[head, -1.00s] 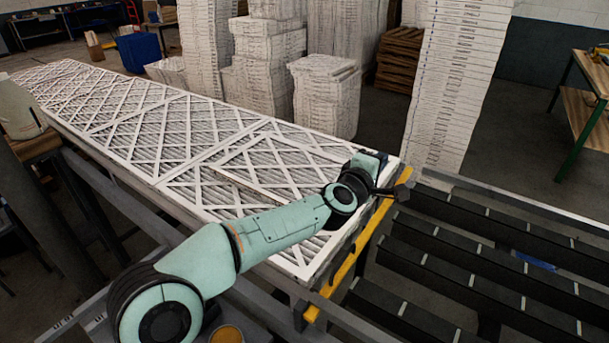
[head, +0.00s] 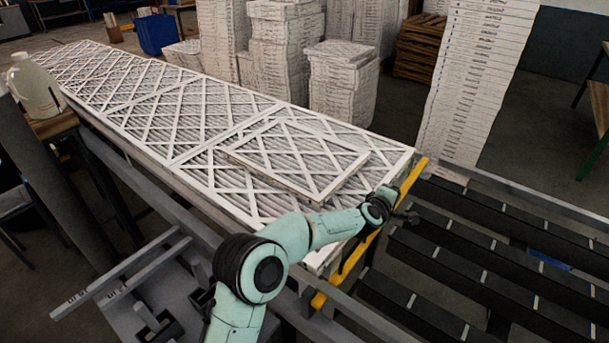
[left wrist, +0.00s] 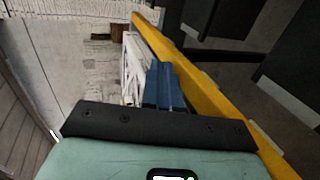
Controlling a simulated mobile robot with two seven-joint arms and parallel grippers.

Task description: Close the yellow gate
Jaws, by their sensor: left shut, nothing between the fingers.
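The yellow gate (head: 417,175) is a long narrow bar along the right end of the filter table, partly hidden by my left arm. In the left wrist view the gate (left wrist: 196,75) runs diagonally past the fingers on their right. My left gripper (head: 388,193) is at the gate's middle to far part, close beside it on the filter side. Its blue fingers (left wrist: 163,88) are shut with nothing between them. I cannot tell whether they touch the gate. My right gripper is not in view.
White lattice filters (head: 190,120) cover the long table, with one filter (head: 300,160) lying on top near the gate. Dark conveyor slats (head: 450,265) lie to the right of the gate. Tall filter stacks (head: 475,80) stand behind. A white jug (head: 35,88) is at the left.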

